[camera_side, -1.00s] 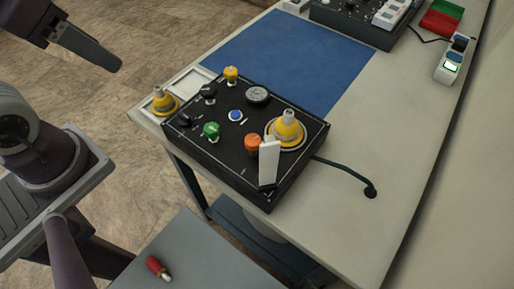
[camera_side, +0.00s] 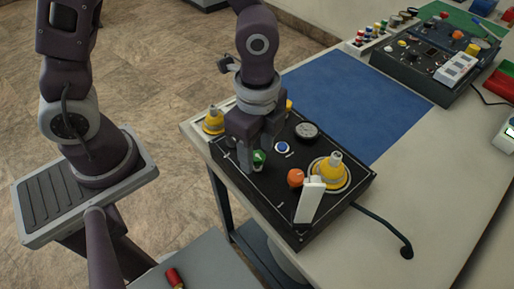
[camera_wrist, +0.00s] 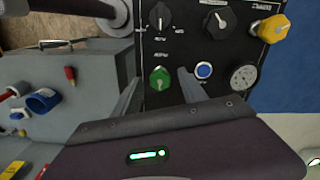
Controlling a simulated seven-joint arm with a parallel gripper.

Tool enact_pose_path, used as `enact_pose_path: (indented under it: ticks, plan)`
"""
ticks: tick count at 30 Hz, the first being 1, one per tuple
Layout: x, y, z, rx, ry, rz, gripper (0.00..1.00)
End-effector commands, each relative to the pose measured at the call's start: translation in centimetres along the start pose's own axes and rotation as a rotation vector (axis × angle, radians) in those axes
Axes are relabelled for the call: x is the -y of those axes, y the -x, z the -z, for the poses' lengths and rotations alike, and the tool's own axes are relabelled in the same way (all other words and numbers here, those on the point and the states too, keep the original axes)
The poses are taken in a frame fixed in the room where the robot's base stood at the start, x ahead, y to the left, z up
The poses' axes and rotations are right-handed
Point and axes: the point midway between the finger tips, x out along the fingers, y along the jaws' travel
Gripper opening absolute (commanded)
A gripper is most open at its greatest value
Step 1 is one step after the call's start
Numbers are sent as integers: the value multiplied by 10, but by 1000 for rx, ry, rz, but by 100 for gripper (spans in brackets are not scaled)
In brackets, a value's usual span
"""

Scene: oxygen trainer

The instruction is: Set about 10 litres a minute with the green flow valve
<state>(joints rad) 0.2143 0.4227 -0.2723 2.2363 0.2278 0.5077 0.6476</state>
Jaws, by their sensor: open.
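The green flow valve (camera_side: 260,159) is a round knob on the black trainer panel (camera_side: 277,205). My gripper (camera_side: 256,151) points down over the panel, its fingers open around the knob's position. In the wrist view the green valve (camera_wrist: 159,78) shows between the open fingertips (camera_wrist: 160,87), with bare panel visible on each side of it. I cannot tell whether the fingers touch it. A round gauge (camera_wrist: 243,77) faces up to the right; its reading is too small to make out. My gripper hides part of the panel in the side view.
Close by are a blue button (camera_side: 282,148), an orange knob (camera_side: 296,178), a white lever-like piece (camera_side: 310,200) and a large yellow fitting (camera_side: 331,172). Black knobs (camera_wrist: 219,22) and a yellow knob (camera_wrist: 272,29) sit on the panel. The blue mat (camera_side: 350,95) is clear.

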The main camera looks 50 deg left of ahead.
Motion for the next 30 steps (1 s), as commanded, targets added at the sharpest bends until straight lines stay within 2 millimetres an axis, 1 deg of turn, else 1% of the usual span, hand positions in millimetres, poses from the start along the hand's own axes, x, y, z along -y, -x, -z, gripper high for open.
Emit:
enact_pose_path:
  ticks: [7, 11, 12, 15, 23, 30]
  plan:
    - [0, -2, 0, 0, 1, 1, 50]
    - [0, -2, 0, 0, 1, 1, 24]
    - [0, -2, 0, 0, 1, 1, 17]
    - [0, -2, 0, 0, 1, 1, 0]
    - [0, -2, 0, 0, 21, 1, 0]
    - [0, -1, 0, 0, 139, 1, 0]
